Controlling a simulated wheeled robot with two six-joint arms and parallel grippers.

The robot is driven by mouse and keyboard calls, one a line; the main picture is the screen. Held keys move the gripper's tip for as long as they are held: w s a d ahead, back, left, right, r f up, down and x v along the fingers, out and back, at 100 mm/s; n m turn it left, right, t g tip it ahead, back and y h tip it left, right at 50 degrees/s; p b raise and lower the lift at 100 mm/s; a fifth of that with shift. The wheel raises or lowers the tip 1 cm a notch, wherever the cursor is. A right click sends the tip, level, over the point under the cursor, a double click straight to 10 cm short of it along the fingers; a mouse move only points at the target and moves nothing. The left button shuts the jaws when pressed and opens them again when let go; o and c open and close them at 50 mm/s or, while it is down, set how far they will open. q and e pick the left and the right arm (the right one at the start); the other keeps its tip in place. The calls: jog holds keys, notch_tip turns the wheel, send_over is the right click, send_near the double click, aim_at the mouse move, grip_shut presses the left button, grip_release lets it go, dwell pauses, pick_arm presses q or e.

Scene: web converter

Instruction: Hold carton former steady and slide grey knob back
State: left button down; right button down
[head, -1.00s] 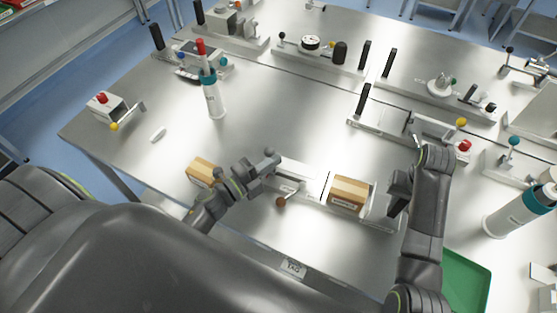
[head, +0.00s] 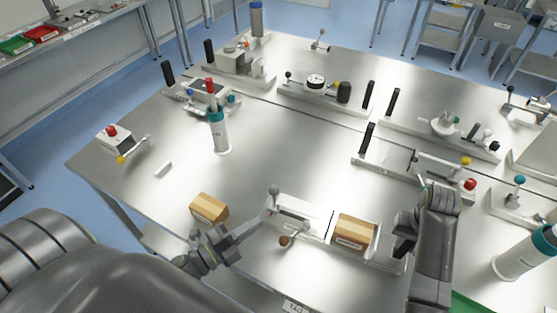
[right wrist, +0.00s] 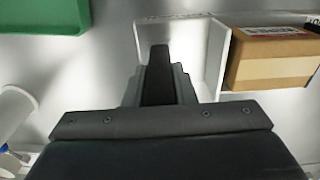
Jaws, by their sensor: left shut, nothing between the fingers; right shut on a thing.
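The carton former (head: 292,213) is a pale fixture along the table's front edge, with a brown cardboard carton (head: 355,232) at its right part. A grey knob (head: 274,190) stands at its left end, and a brown knob (head: 284,240) is on a lever at its front. My left gripper (head: 264,221) is shut and empty, just in front of the grey knob; contact cannot be told. My right gripper (head: 403,243) is shut on the carton former's right end. In the right wrist view, its finger (right wrist: 160,75) overlaps the white end bracket (right wrist: 211,55), beside the carton (right wrist: 272,62).
A second carton (head: 209,208) lies left of the former. A teal-topped white cylinder (head: 220,135) stands behind. Other fixtures line the back and right of the table (head: 280,145), whose middle is clear. A green tray (right wrist: 45,15) shows in the right wrist view.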

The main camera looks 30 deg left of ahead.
jog(key=shift+s+f, duration=0.15)
jog(key=shift+f, duration=0.05)
dwell(0.6)
jog(key=c, duration=1.5)
grip_release()
jog(key=o, duration=0.4)
jog(key=shift+d+r, duration=0.1)
jog(key=shift+r, duration=0.1)
